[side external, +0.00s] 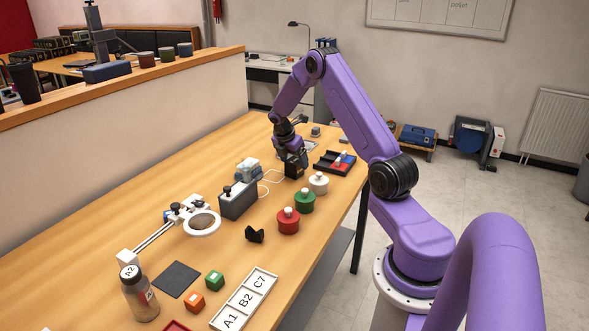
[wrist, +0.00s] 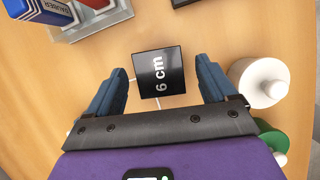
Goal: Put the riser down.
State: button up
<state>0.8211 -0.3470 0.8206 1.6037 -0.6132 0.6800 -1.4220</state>
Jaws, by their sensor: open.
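The riser (wrist: 160,72) is a black square block marked "6 cm". In the wrist view it stands on the wooden table between the two blue fingers of my gripper (wrist: 161,68). The fingers are spread wide, with a gap showing on each side of the block. In the side view my gripper (side external: 295,158) is low over the far part of the table, and the dark shape there makes the riser hard to tell apart from it.
A white knobbed cylinder (wrist: 259,83) is close to the right finger, with green (side external: 305,201) and red (side external: 288,221) ones in line. A grey box (side external: 238,199) with a cable is left of my gripper. A dark tray (side external: 322,167) is to the right.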

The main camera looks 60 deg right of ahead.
aim_at(294, 160)
jog(key=shift+x, duration=1.75)
jog(key=shift+d, duration=0.1)
jog(key=c, duration=1.5)
jog(key=shift+r, duration=0.65)
jog(key=shift+c, duration=0.2)
notch_tip(294, 160, up, 3)
jog(key=shift+s+f, duration=0.1)
jog(key=shift+f, duration=0.05)
jog(key=s+a+r, duration=0.9)
jog(key=s, duration=0.1)
jog(key=shift+s, duration=0.25)
